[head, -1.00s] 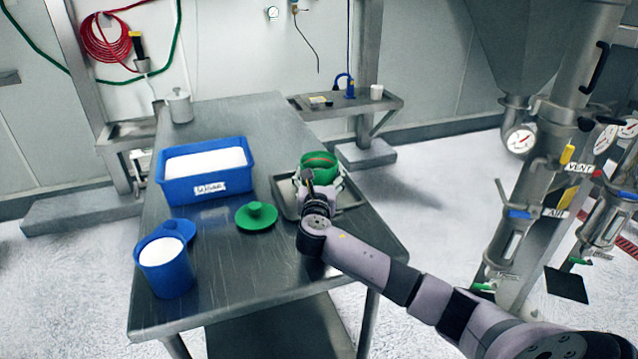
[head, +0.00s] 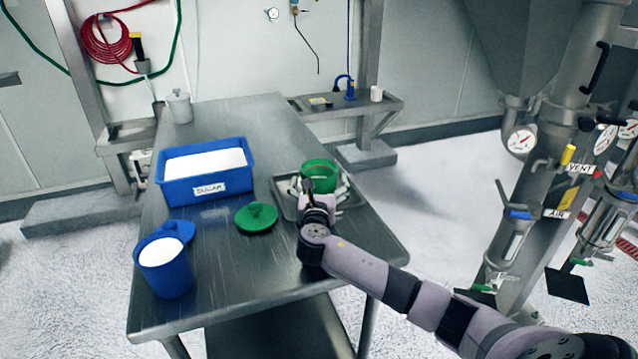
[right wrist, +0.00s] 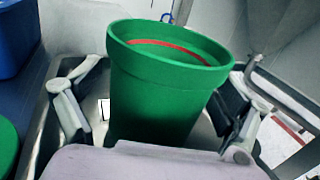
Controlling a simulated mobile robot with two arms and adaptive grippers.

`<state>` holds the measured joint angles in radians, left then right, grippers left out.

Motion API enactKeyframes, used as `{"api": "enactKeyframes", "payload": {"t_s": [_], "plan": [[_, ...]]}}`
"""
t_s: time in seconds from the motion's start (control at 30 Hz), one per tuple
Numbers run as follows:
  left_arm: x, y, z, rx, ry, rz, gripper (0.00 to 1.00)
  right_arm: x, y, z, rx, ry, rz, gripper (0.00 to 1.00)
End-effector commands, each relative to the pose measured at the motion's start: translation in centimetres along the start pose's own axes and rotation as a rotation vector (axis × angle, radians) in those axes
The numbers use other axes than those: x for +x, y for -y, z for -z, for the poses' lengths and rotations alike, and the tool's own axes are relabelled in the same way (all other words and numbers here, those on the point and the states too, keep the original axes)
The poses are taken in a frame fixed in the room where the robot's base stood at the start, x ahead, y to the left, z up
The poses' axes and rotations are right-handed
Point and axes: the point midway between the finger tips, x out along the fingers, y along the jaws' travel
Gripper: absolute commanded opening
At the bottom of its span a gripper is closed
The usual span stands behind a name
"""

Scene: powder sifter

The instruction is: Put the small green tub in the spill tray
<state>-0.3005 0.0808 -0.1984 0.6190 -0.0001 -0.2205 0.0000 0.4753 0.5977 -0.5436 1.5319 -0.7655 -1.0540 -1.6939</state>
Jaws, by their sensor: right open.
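The small green tub (head: 319,174) is upright and open-topped, with a red ring inside its rim. It appears to stand in the grey metal spill tray (head: 283,203) at the right of the table; its base is hidden by my arm. My right gripper (head: 319,185) is open, with one finger on each side of the tub. In the right wrist view the tub (right wrist: 163,90) is between the spread fingers (right wrist: 158,112), with gaps visible beside it. My left gripper is not in view.
A green lid (head: 256,217) lies left of the tray. A blue bin of white powder (head: 205,186) and a blue tub of powder (head: 165,270) with a blue lid (head: 178,229) behind it stand at the left. The table's front right is clear.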

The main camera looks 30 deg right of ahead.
Motion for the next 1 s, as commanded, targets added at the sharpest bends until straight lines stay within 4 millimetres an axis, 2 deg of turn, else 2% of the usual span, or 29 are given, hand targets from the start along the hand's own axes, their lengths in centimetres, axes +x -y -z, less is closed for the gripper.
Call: {"api": "enactKeyframes", "payload": {"t_s": [0.17,0.27,0.7,0.83,1.0], "plan": [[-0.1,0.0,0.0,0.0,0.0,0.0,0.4,0.0,0.0,-0.3,0.0,0.001,0.0,0.94],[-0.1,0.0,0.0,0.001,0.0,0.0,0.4,-0.9,0.0,-0.1,-0.001,-0.001,-0.001,0.94],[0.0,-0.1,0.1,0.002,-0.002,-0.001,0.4,-9.7,0.0,-0.1,0.001,-0.001,-0.003,0.94],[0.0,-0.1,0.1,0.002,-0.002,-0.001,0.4,-11.2,0.0,-0.1,0.0,0.0,-0.001,0.94],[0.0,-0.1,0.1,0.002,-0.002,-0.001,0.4,-12.0,0.0,-0.2,0.001,0.001,0.0,0.94]]}}
